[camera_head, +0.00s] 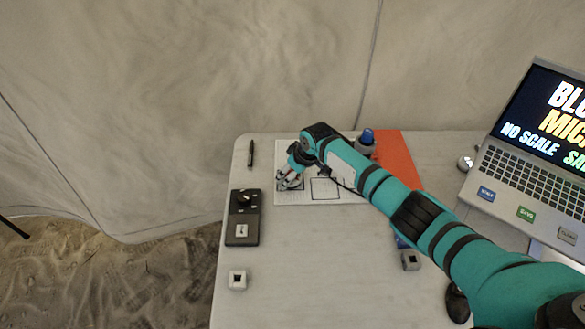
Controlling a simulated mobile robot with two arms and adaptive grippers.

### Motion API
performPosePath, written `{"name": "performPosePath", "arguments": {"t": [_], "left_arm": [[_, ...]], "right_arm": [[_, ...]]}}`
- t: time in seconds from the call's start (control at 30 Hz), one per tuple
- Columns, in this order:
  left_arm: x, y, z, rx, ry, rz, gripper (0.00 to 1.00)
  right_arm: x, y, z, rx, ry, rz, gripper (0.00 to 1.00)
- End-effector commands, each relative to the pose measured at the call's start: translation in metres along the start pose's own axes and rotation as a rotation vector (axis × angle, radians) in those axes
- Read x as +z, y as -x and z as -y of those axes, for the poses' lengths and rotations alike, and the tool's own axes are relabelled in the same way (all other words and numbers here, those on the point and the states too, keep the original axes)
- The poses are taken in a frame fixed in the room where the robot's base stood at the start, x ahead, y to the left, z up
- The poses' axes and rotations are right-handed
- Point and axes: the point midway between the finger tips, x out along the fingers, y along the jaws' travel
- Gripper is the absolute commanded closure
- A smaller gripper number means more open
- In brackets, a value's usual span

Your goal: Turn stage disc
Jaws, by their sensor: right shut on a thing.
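My right gripper (287,183) reaches in from the lower right and is shut at the left side of a white sheet (290,148) on the table. It points down at a dark patch on the sheet. What it holds is small and mostly hidden by the fingers; I cannot tell what it is. A black box (240,214) lies left of the gripper, apart from it. It has a round dark disc (245,197) at its far end and a pale square piece (242,231) near its front end. My left gripper is not in view.
A small grey block (237,280) sits at the table's front left, another (411,260) beside my right arm. A pen (251,154), an orange sheet (395,150), a blue-topped object (367,138) and a laptop (535,150) are farther back. The front middle of the table is clear.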

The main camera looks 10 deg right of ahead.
Motion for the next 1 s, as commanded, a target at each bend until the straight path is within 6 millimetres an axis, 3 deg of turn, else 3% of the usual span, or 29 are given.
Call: {"name": "performPosePath", "arguments": {"t": [0.4,1.0], "left_arm": [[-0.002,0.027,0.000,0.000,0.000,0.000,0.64],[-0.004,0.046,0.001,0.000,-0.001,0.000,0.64]], "right_arm": [[-0.001,0.002,0.003,0.078,-0.194,0.001,0.65],[-0.002,0.000,0.005,0.193,-0.470,0.000,0.65]]}}
